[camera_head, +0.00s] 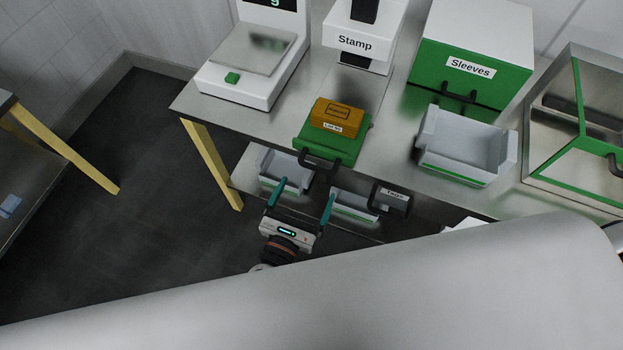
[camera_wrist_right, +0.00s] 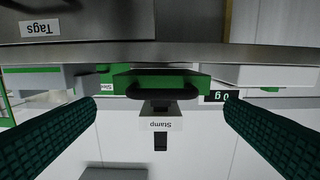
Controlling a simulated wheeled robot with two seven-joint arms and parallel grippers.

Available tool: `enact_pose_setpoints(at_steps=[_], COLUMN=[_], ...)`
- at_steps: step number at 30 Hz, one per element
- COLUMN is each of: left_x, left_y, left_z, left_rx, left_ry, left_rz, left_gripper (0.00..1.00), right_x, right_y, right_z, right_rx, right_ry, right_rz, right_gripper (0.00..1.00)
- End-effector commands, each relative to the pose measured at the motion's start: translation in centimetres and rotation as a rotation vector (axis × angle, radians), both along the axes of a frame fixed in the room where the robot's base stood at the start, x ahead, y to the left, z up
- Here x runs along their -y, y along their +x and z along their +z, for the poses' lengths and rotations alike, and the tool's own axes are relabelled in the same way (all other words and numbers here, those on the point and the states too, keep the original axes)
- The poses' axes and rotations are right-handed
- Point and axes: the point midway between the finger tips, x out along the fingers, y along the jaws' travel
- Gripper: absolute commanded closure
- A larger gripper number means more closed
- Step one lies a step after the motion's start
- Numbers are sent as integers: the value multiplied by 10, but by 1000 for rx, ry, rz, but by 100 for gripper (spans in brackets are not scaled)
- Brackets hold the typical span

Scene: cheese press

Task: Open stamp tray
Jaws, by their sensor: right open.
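The stamp tray (camera_head: 346,150) is a green tray with a black handle (camera_head: 321,163), at the table's front edge before the white stamp (camera_head: 356,44). An orange block (camera_head: 338,112) with a white label lies on it. My right gripper (camera_head: 303,200) is open and empty in front of the tray, fingers pointing towards the handle. In the right wrist view, which is upside down, the green tray (camera_wrist_right: 122,81) and its handle (camera_wrist_right: 162,95) lie between the spread fingers (camera_wrist_right: 160,105), apart from them. My left gripper is not in view.
A scale (camera_head: 250,85) stands left of the stamp. A green-fronted Sleeves box (camera_head: 470,60) and a grey open bin (camera_head: 460,160) stand to the right. Bins and a Tags box (camera_head: 393,198) are below the table. A large pale shape hides the lower right.

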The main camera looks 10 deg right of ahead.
Motion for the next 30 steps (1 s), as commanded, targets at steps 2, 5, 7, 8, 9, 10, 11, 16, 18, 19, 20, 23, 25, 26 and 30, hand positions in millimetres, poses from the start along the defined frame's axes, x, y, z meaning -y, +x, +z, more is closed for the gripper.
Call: enact_pose_setpoints(at_steps=[2,5,7,8,9,10,11,16,18,19,20,23,25,26,30], left_x=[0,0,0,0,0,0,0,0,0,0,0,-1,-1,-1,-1], left_y=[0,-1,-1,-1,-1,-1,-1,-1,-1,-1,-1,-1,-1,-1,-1], left_z=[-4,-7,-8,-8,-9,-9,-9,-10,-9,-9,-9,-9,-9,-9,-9], left_rx=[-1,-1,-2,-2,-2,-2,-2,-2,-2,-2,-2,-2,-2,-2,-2], left_ry=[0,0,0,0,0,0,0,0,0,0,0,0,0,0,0], left_rz=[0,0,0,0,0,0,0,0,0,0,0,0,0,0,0], left_gripper=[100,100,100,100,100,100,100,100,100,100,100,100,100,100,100], right_x=[-11,-21,-27,-29,-31,-33,-34,-37,-37,-37,-37,-37,-37,-37,-37], right_y=[-16,-32,-41,-44,-48,-50,-52,-56,-56,-56,-56,-56,-56,-56,-56], right_z=[-2,-2,-2,-1,-1,-1,-1,0,0,0,0,0,0,0,0], right_rx=[-3,-2,-2,-2,-2,-1,-1,1,1,1,1,1,1,1,1], right_ry=[3,2,1,0,0,0,0,-1,-1,-1,-1,-1,-1,-1,-1], right_rz=[0,-1,0,-1,-2,-2,-2,-1,-1,-1,-1,-1,-2,-2,-2], right_gripper=[7,7,7,7,7,7,7,7,7,7,7,7,7,7,7])
